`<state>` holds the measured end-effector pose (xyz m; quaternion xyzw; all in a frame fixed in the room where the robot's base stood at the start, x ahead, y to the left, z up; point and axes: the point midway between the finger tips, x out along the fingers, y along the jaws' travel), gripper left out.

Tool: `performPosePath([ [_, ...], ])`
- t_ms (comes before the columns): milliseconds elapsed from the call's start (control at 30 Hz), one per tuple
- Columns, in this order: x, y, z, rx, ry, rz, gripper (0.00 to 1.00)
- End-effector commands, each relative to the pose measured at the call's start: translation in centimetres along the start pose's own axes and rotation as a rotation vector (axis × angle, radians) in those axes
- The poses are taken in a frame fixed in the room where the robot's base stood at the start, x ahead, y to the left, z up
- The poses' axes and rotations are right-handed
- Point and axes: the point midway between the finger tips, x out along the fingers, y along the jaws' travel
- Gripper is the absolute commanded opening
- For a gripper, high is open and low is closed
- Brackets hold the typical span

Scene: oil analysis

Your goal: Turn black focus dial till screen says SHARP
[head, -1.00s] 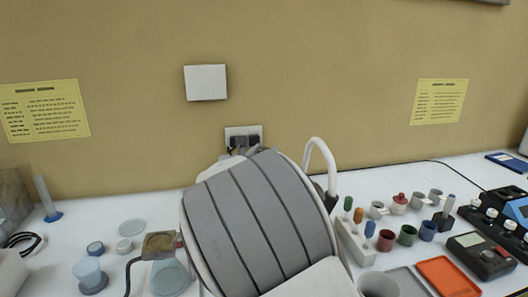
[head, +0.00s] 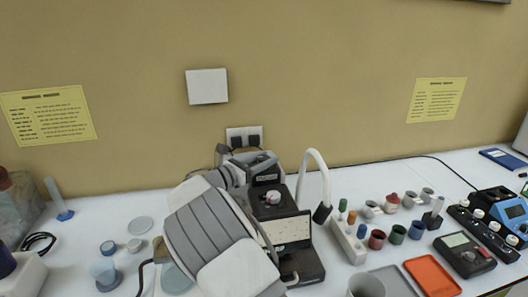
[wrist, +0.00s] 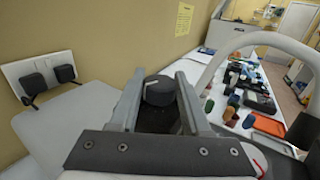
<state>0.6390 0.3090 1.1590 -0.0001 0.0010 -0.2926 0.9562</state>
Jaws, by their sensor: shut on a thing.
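The black focus dial (wrist: 158,91), with a white line on its top, sits between the two fingers of my gripper (wrist: 160,88) in the wrist view. The fingers are shut on its sides. In the head view my gripper (head: 264,172) is at the rear of a black instrument (head: 307,262); its fingertips and the dial's grip are not clear there. A small round knob (head: 273,198) shows on the instrument's upper part. A pale panel (head: 286,231) is on its front, partly covered by my arm. Its marks are too small to read, and I cannot tell whether SHARP shows.
A white bent lamp arm (head: 319,170) rises just right of the instrument. Right of it are a white rack (head: 347,240) with coloured pegs, several cups, an orange tray (head: 432,275) and a dark meter (head: 465,254). Dishes and a cup (head: 104,271) stand left. The wall is close behind.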

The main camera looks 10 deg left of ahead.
Motion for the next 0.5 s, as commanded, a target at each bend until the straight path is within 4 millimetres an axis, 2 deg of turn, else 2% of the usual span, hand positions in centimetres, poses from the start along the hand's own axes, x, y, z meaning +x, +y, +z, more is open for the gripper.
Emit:
performPosePath([
  [500, 0.00, 0.02, 0.01, 0.000, -0.002, -0.139, 0.00],
])
